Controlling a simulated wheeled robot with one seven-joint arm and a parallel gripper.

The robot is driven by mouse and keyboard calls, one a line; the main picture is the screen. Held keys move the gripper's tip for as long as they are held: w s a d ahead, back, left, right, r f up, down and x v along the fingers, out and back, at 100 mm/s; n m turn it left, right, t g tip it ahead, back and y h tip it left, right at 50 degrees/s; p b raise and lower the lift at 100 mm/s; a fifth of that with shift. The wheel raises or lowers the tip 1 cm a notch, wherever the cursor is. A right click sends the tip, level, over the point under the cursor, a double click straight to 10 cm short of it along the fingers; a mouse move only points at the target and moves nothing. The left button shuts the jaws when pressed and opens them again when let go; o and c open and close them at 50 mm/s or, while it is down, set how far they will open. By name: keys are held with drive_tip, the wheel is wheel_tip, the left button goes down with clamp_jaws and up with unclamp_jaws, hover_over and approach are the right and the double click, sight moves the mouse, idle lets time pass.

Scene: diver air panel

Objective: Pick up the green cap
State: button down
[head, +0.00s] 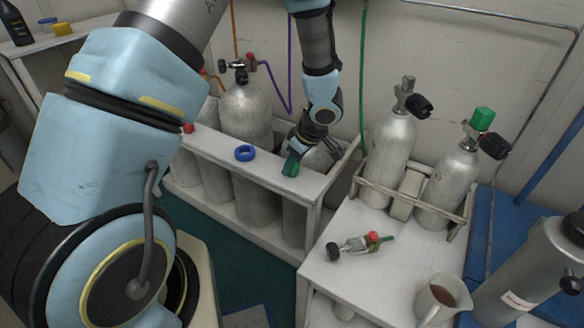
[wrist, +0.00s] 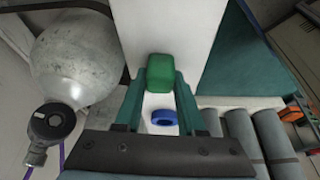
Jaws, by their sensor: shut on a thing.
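A green cap (head: 291,168) is between the fingertips of my gripper (head: 297,158), at the white top rail of the cylinder rack. In the wrist view the green cap (wrist: 160,73) sits between the tips of the two teal fingers, and my gripper (wrist: 161,85) is shut on it. I cannot tell whether the cap still touches the rail. Another green cap (head: 482,118) sits on top of the right-hand cylinder on the white bench, well to the right of my gripper.
A blue ring (head: 245,153) lies on the rack's white rail (head: 266,168), left of my gripper; it also shows in the wrist view (wrist: 164,118). Grey cylinders (head: 245,108) stand in the rack. A valve fitting (head: 355,245) and a jug (head: 436,302) are on the bench (head: 345,285).

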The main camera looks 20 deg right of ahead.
wheel_tip(320, 180, up, 10)
drive_tip(key=p, duration=0.2)
drive_tip(key=shift+p, duration=0.35)
